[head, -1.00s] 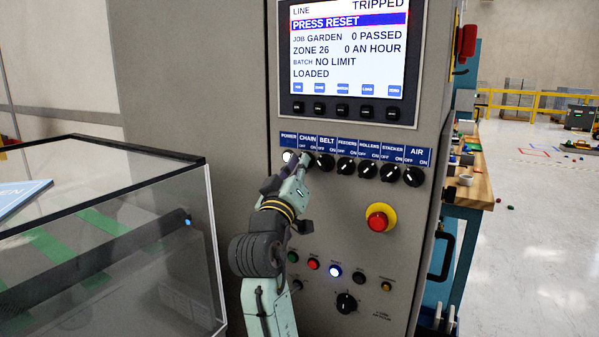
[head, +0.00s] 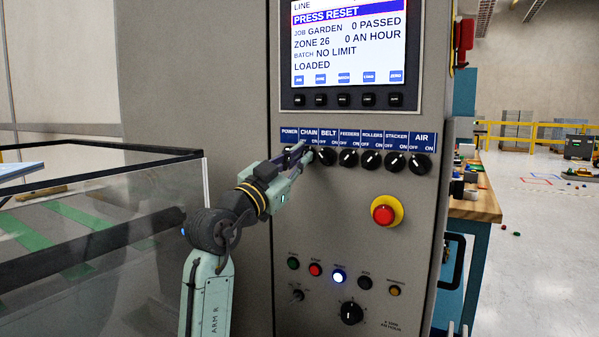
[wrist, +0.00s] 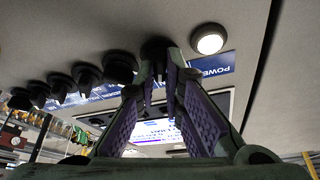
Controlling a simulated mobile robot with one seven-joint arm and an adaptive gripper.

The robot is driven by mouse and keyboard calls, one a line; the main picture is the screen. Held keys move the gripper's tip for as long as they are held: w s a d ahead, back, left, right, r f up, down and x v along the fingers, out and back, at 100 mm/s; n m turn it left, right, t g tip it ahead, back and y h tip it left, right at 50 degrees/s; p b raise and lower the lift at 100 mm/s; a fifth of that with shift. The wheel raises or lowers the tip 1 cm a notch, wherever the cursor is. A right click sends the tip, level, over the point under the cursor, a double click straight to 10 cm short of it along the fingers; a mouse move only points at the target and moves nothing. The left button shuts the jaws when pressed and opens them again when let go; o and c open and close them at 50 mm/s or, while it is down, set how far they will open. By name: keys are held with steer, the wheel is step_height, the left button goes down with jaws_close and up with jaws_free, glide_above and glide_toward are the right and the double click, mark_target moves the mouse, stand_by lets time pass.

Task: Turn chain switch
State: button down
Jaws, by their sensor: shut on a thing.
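The chain switch is a black rotary knob under the blue CHAIN label (head: 309,136) on the grey control cabinet. In the head view my gripper (head: 303,155) covers most of it. In the wrist view the knob (wrist: 156,46) shows between my fingertips (wrist: 158,72). My gripper is shut on this knob, reaching it from the lower left. Which way the knob points is hidden by the fingers.
The belt knob (head: 325,156) sits close to the right, with several more knobs in the row. A red emergency stop (head: 384,211) is below them. The screen (head: 347,45) reads PRESS RESET. A glass-sided enclosure (head: 100,235) stands at the left.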

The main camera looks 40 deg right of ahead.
steer(key=shift+m+g+b, duration=0.55)
steer(key=shift+m+g, duration=0.65)
steer(key=shift+m, duration=1.3)
steer(key=c, duration=1.7)
jaws_free()
steer(key=shift+a, duration=0.1)
steer(key=v, duration=1.1)
steer(key=shift+a, duration=0.45)
